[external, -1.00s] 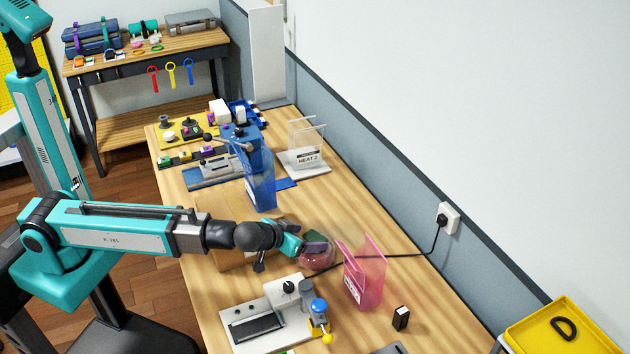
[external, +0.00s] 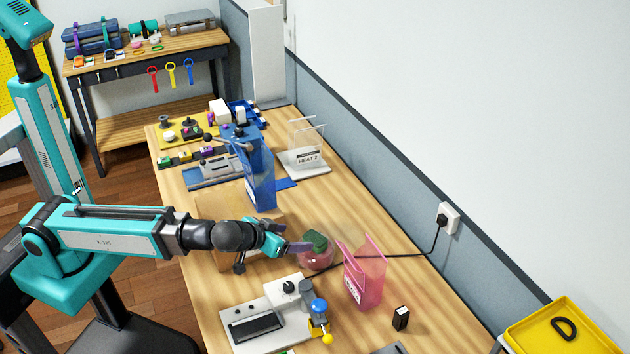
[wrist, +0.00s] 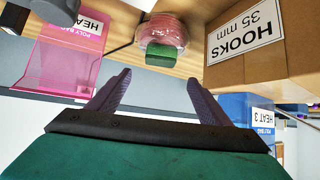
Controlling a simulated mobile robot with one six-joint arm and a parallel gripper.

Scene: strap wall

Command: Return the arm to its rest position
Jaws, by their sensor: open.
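My gripper (external: 297,246) is open and empty above the wooden bench (external: 372,320), close to a round pinkish container (external: 318,260) with a green block (external: 316,240) at its top. In the wrist view both purple fingers of my gripper (wrist: 155,95) stand wide apart with nothing between them. The round container (wrist: 165,30) and the green block (wrist: 160,55) show beyond them, apart from the fingers. My arm reaches over the bench from the left. Its joints are in plain view in the external view.
A pink holder (external: 362,275) stands right of the container. A cardboard box (wrist: 250,45) labelled hooks is beside it, partly under my arm. A blue holder (external: 261,180) stands behind. A white device (external: 268,318) with a blue-topped lever is in front. A black cable (external: 400,255) crosses the bench.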

